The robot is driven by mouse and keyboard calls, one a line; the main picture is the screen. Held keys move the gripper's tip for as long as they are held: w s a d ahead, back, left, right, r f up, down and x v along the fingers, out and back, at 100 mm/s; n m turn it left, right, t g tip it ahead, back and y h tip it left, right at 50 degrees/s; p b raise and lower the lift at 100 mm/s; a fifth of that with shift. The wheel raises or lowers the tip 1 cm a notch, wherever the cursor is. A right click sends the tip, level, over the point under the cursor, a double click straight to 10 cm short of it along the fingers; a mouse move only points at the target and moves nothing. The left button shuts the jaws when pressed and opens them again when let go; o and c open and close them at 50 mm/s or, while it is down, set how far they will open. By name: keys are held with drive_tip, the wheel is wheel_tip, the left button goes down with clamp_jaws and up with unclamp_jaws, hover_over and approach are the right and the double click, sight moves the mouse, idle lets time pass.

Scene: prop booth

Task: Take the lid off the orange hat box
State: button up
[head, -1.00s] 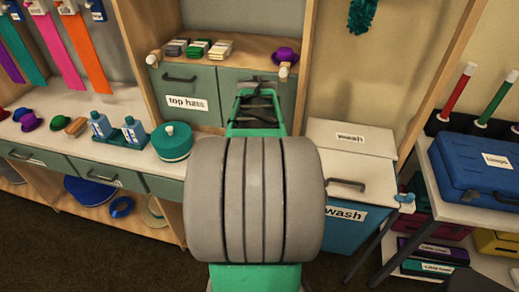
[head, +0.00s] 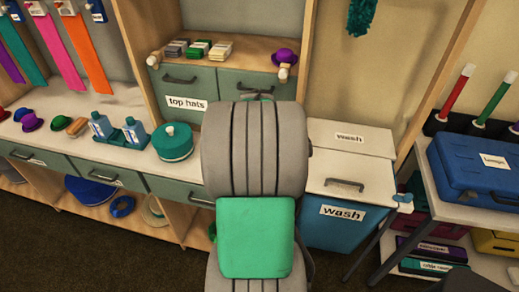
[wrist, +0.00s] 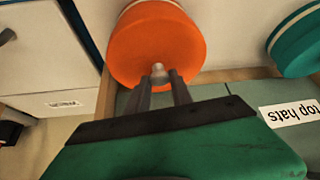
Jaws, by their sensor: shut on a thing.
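The orange hat box's lid (wrist: 130,48) is a round orange disc with a small pale knob (wrist: 158,73) in the wrist view. A pale band and a sliver of orange show past its top edge; I cannot tell whether the lid is resting on the box or apart from it. My gripper (wrist: 165,88) is shut on the knob, with a finger at each side. In the head view my arm hides the orange hat box and nearly all of my gripper.
A teal round box (head: 173,142) stands on the counter to the left, also in the wrist view (wrist: 297,42). Green-grey "top hats" drawers (head: 183,88) are behind. A "wash" bin (head: 340,225) stands right of my arm. A blue case (head: 480,170) lies on the right table.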

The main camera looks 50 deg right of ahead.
clamp_jaws()
drive_tip(key=shift+r, duration=0.1)
